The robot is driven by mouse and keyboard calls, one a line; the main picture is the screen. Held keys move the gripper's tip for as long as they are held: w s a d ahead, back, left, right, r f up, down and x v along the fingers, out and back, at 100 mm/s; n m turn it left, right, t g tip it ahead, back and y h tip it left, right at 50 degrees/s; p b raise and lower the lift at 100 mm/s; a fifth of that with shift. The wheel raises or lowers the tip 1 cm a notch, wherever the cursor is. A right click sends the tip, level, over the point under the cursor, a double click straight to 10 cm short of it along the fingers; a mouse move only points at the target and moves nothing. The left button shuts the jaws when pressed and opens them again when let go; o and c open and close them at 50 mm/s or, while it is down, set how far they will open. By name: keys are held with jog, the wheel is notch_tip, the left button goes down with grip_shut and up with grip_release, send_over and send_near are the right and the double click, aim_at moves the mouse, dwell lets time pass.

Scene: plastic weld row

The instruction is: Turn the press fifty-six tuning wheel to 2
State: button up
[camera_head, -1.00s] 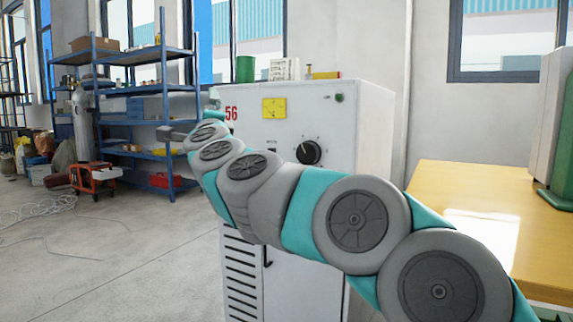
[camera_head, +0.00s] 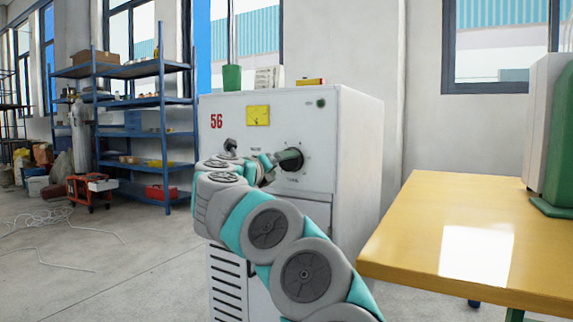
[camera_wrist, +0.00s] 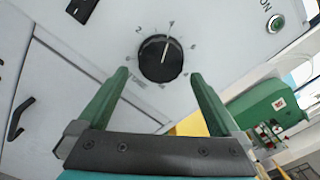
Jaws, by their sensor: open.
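The press fifty-six cabinet (camera_head: 345,150) is white, with a red 56 at its upper left. Its tuning wheel (camera_head: 290,160) is a round black knob on the front panel. In the wrist view the wheel (camera_wrist: 152,68) has a white line pointing up, near a small mark that looks like 4. The 2 (camera_wrist: 138,28) lies to the upper left of the wheel. My gripper (camera_wrist: 160,75) is open, its green fingers reaching toward the wheel's left and right sides, with nothing between them. In the head view my gripper (camera_head: 270,163) is just left of the wheel; contact cannot be told.
A black handle (camera_wrist: 18,118) sits at the left of the wrist view. A yellow table (camera_head: 420,230) stands at the right. Blue shelves (camera_head: 165,130) stand at the left; floor there is partly clear.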

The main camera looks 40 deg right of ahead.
aim_at(289, 162)
jog(key=shift+x, duration=1.95)
jog(key=c, duration=1.2)
jog(key=shift+o, duration=0.2)
